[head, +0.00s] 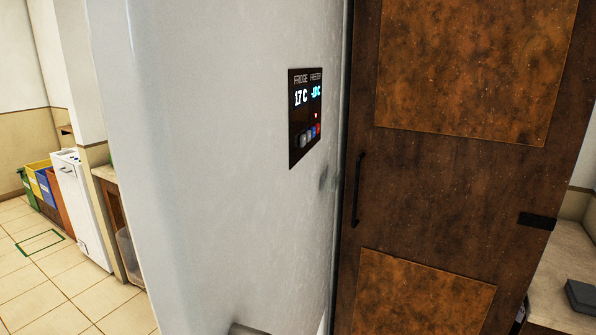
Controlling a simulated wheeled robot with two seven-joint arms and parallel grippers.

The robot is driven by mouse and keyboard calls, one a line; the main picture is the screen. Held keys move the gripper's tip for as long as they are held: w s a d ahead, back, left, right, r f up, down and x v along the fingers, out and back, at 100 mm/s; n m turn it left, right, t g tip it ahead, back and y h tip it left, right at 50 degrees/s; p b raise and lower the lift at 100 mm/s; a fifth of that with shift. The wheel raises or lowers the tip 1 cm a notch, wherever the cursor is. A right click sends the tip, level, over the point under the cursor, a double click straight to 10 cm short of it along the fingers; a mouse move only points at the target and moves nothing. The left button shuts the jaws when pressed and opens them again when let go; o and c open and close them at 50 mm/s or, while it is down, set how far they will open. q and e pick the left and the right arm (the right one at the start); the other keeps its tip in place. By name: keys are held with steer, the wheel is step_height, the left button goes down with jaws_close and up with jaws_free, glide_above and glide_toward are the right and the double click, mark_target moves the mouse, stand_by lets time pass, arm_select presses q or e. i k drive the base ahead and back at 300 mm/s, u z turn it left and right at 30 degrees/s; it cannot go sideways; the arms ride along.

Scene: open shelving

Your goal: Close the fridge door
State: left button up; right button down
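The white fridge door (215,170) fills the left middle of the head view, very close to me. It has a rounded vertical left edge and a dark display panel (305,115) with lit fridge and freezer readings. Its face runs back at an angle towards a brown wooden cabinet at the right. The fridge's inside does not show, and I cannot tell how far the door stands open. Neither of my grippers is in view.
The tall brown cabinet door (450,185) has a black handle and stands right of the fridge. A counter (560,270) with a dark box is at far right. At left are a white appliance (82,210), coloured bins (42,185) and open tiled floor (50,285).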

mark_target(206, 106)
steer(key=u, duration=1.2)
steer(key=k, duration=1)
steer(key=z, duration=0.95)
